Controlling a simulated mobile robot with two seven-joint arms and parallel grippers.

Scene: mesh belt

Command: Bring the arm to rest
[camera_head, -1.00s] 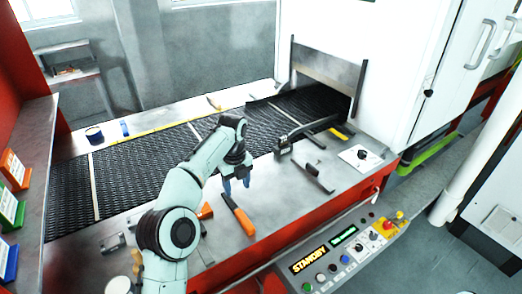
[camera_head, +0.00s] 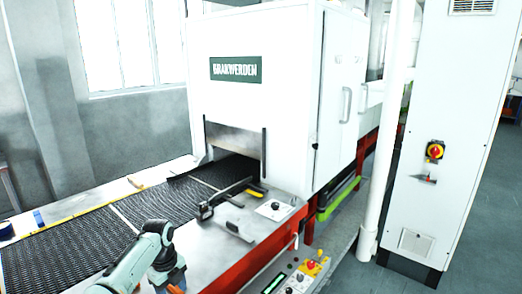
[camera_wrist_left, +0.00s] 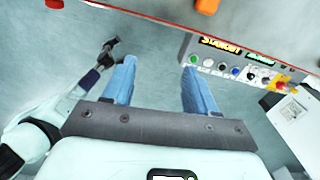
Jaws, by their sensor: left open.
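My left arm (camera_head: 130,265) comes in at the lower left of the head view, over the near metal ledge of the belt. Its gripper (camera_head: 172,280) shows low in that view, partly cut by the bottom edge. In the left wrist view the left gripper (camera_wrist_left: 158,65) has its two blue fingers wide apart, with nothing between them but grey floor. A dark gripper on a white arm, which looks like my right gripper (camera_wrist_left: 106,55), shows at the left of the wrist view. Its jaws are too small to judge.
The black mesh belt (camera_head: 75,246) runs into a white oven housing (camera_head: 255,100). A control panel with a STANDBY display (camera_wrist_left: 220,46) is beside the left gripper's fingers. An orange object (camera_wrist_left: 208,6) lies beyond the red edge (camera_wrist_left: 150,17). A white cabinet (camera_head: 450,150) stands right.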

